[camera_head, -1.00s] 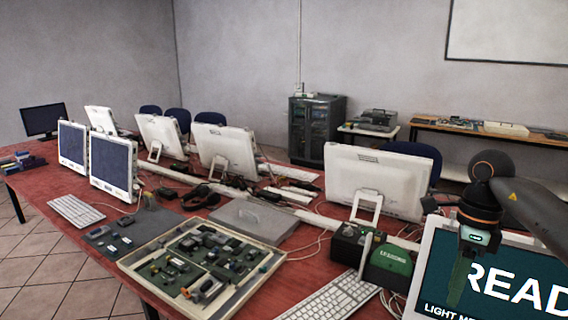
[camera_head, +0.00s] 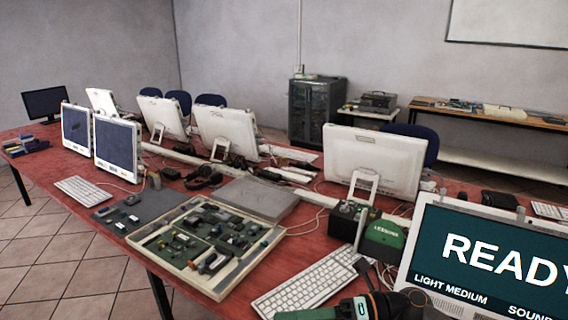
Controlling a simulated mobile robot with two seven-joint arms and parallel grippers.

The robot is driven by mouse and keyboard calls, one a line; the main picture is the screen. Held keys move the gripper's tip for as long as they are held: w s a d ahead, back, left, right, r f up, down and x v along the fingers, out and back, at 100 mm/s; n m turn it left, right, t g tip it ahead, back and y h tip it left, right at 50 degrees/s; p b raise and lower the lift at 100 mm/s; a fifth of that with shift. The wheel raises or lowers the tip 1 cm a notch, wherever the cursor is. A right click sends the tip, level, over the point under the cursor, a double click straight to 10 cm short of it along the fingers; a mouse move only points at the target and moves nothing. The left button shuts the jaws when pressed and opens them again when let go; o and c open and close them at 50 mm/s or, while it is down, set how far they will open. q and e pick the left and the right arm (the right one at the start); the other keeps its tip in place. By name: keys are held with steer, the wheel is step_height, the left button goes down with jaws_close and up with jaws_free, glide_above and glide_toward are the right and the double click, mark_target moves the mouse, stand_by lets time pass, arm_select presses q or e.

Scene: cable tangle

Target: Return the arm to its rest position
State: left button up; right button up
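My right gripper (camera_head: 322,312) shows at the bottom edge, right of the middle, in the head view. Its dark wrist has an orange ring, and a green finger points left. It lies just in front of the white keyboard (camera_head: 312,284), seen from above, with the rest of its arm cut off by the frame edge. Nothing is seen held in it, but its finger gap is not clear. My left gripper is not in view.
A red table (camera_head: 120,172) carries several white monitors, a circuit-board tray (camera_head: 205,283) and a green-black box (camera_head: 383,238). A large screen (camera_head: 490,255) reading "READY" stands at the right, close to the arm. Cables lie between the monitors.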

steer(key=w+d+f+m+t+h+p, duration=0.1)
steer(key=d+f+m+t+h, duration=0.55)
steer(key=m, duration=0.85)
steer(key=d+f+m+t+h, duration=0.2)
steer(key=f+m+t, duration=0.2)
steer(key=m+t, duration=0.8)
steer(key=s+d+f+m+g+h, duration=0.3)
steer(key=s+f+m, duration=0.3)
steer(key=s+f, duration=0.2)
steer(key=s+d+f+m+g+h, duration=0.3)
steer(key=s+d+f+m+g, duration=0.1)
steer(key=s+f+m, duration=0.3)
step_height(320, 180, down, 3)
steer(key=shift+s+r+g+h+p, duration=0.15)
steer(key=shift+s+g+h+p, duration=0.25)
steer(key=shift+s+g, duration=0.45)
steer(key=shift+c, duration=0.3)
